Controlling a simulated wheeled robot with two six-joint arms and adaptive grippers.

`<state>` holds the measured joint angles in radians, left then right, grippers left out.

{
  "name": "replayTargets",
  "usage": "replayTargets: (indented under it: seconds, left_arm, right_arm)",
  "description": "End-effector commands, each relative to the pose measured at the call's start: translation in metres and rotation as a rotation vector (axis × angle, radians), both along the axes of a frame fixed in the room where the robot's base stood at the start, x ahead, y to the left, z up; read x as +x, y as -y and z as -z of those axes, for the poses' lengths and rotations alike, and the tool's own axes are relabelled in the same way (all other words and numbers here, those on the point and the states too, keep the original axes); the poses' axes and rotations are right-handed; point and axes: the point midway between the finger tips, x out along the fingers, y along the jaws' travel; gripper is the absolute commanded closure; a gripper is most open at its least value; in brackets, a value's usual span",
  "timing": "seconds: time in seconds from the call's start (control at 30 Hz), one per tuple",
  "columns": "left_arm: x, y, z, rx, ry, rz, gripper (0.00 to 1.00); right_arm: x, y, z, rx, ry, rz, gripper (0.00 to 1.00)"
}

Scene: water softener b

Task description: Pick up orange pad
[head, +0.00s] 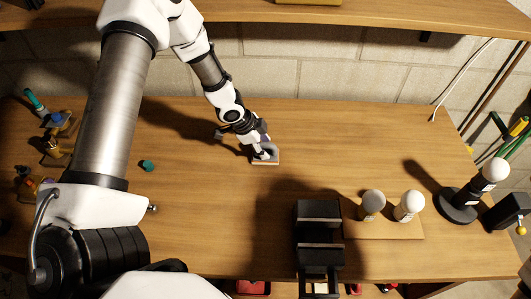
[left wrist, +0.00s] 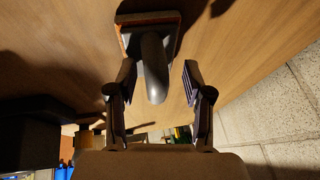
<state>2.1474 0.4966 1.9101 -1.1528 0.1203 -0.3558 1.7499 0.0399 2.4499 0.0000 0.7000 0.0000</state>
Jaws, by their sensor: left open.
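The orange pad (head: 272,162) lies flat on the wooden table, a small block with an orange edge and a grey handle. In the left wrist view the pad's orange edge (left wrist: 133,45) shows at the top, with the grey handle (left wrist: 154,75) pointing toward me. My left gripper (head: 260,143) is right at the pad and partly covers it in the head view. In the left wrist view its two fingers are open, one on each side of the handle's end, with gaps on both sides. My right gripper is not in view.
A black stand (head: 319,209) sits at the front middle. A dark device with a white ball (head: 480,183) is at far right. A small teal item (head: 148,165) lies left. Table around the pad is clear.

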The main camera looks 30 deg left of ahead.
Motion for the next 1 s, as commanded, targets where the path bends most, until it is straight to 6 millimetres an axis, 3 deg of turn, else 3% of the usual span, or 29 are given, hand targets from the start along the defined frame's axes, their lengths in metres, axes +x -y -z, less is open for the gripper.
replayTargets:
  seconds: [0.2,0.33,0.77,1.0]
  left_arm:
    - [0.001,0.000,0.000,0.000,0.001,0.000,0.53]
    - [0.001,0.000,0.000,0.000,0.001,0.000,0.99]
    - [0.000,0.000,0.000,0.000,0.000,-0.001,1.00]
    - [0.001,0.000,-0.018,-0.001,0.001,-0.001,1.00]
  right_arm:
    - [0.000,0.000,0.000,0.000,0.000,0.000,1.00]
    - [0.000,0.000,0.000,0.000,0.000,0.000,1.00]
    - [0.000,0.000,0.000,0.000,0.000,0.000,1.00]
    - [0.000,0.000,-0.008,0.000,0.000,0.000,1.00]
